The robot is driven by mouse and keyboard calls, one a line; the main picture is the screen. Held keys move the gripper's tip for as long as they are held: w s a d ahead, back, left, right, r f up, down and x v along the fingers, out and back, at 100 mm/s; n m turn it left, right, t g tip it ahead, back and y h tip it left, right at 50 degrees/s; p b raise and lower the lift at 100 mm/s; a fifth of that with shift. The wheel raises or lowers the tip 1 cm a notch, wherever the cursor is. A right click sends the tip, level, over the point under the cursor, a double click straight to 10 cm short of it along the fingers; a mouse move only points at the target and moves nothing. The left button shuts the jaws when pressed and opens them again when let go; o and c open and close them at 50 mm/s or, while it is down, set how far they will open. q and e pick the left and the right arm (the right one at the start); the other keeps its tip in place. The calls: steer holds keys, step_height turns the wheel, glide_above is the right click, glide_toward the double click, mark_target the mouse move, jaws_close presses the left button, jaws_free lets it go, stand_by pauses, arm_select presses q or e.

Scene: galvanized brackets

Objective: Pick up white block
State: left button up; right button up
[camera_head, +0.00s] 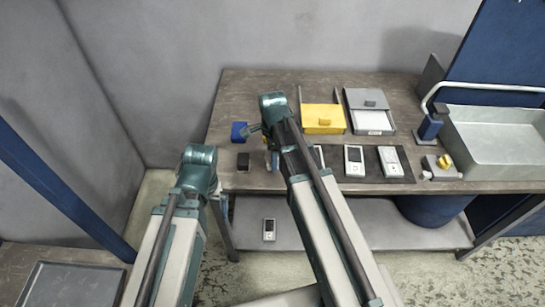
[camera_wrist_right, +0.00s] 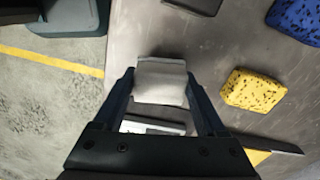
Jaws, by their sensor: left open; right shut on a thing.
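The white block (camera_wrist_right: 161,82) sits between the fingertips of my right gripper (camera_wrist_right: 160,90) in the right wrist view. The fingers are shut on its two sides. In the head view my right gripper (camera_head: 269,150) is over the front left part of the workbench, and my own arm hides the block there. I cannot tell whether the block still touches the bench. My left gripper (camera_head: 223,206) is open, low at the bench's front left corner, away from the block.
A blue block (camera_head: 240,131) and a dark item (camera_head: 243,161) lie left of my right gripper. A yellow speckled block (camera_wrist_right: 253,89) is close beside it. White devices (camera_head: 354,160) lie on a dark mat; yellow (camera_head: 323,116) and grey trays stand behind. A metal basin (camera_head: 500,145) is at right.

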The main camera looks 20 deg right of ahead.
step_height(320, 180, up, 7)
steer(key=p, duration=0.6)
steer(key=shift+r, duration=0.1)
steer(key=o, duration=0.9)
steer(key=c, duration=0.6)
steer(key=shift+o, duration=0.2)
